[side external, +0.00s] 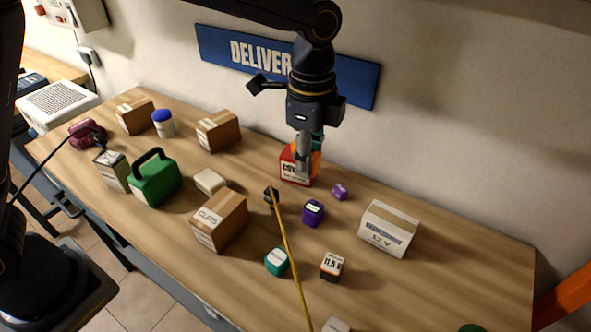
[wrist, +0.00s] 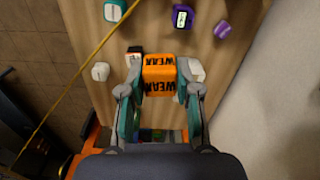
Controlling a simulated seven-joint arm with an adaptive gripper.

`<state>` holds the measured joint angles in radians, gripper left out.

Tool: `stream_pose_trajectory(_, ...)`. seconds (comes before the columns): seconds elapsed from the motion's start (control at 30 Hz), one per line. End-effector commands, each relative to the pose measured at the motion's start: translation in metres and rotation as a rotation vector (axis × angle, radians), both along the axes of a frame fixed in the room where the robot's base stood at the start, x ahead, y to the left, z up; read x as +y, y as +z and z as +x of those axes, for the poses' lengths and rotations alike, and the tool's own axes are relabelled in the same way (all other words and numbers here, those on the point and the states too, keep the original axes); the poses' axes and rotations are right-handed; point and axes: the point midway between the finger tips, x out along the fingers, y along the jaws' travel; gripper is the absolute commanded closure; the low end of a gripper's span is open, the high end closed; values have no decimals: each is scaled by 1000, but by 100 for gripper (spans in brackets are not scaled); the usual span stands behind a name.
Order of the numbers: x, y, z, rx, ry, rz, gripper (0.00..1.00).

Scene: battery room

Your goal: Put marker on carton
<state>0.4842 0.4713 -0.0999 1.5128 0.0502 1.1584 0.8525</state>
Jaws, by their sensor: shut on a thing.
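My gripper (side external: 304,168) points down over the back middle of the table. In the wrist view my gripper (wrist: 159,82) is shut on an orange block (wrist: 159,70) with black "WEAR" lettering. No pen-shaped marker shows, and I cannot tell whether this block is the marker. A brown carton lettered "CLIPS" (side external: 219,221) stands at the table's middle front. Two plain brown cartons (side external: 135,116) (side external: 218,131) stand at the back left. A white-sided box (side external: 388,229) with a tan top stands at the right. A red-orange box (side external: 292,165) shows partly behind my fingers.
A purple block (side external: 313,213), a smaller purple block (side external: 340,191), a teal block (side external: 277,262) and an "11.5 V" block (side external: 332,266) stand around the middle. A yellow cord (side external: 289,254) crosses the front. A green handled case (side external: 155,181) stands left. The table's right end has free room.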

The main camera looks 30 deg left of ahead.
Motion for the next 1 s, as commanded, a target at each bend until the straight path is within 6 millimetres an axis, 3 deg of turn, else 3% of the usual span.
stream_pose_trajectory(0.1, -30, 4, -20, 0, -79, 1, 91)
stream_pose_trajectory(0.27, -48, 3, -28, 1, -123, 1, 91)
stream_pose_trajectory(0.67, -97, -40, 47, 1, -125, 1, 91)
stream_pose_trajectory(0.7, -100, -51, 53, 3, -124, 3, 91)
stream_pose_trajectory(0.87, -113, -81, 74, 2, -125, 2, 91)
stream_pose_trajectory(1.0, -117, -89, 82, 1, -125, 1, 91)
